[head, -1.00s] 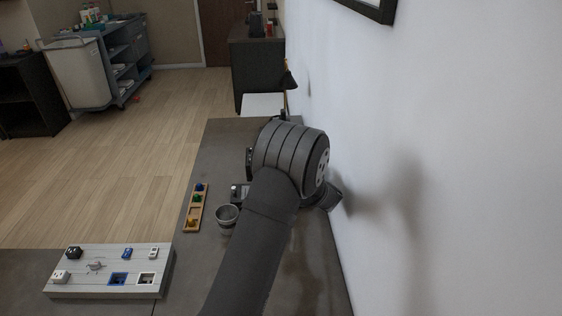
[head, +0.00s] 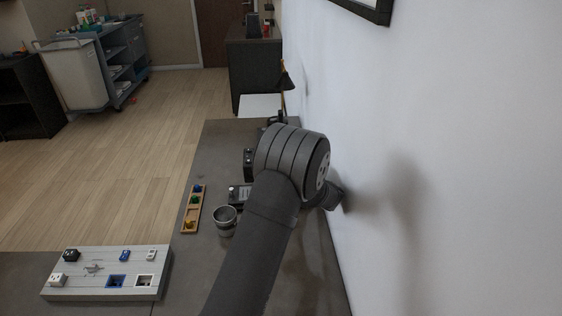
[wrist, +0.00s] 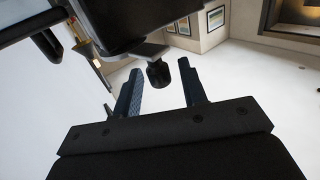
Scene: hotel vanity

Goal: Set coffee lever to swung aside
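The coffee machine (head: 249,165) stands on the counter in the head view, mostly hidden behind my arm. In the wrist view its black body (wrist: 110,22) fills the upper part. A short metal lever (wrist: 143,50) with a black knob (wrist: 157,74) hangs below that body. My gripper (wrist: 160,68) is open, with one finger on each side of the knob in the picture. I see gaps on both sides and cannot tell how deep the knob sits between the fingers.
A metal cup (head: 224,221) stands on the counter left of my arm. A wooden tray (head: 187,226) with small coloured pieces lies further left. A pale board (head: 70,286) with several small items lies at the front left. The white wall (head: 430,130) is close on the right.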

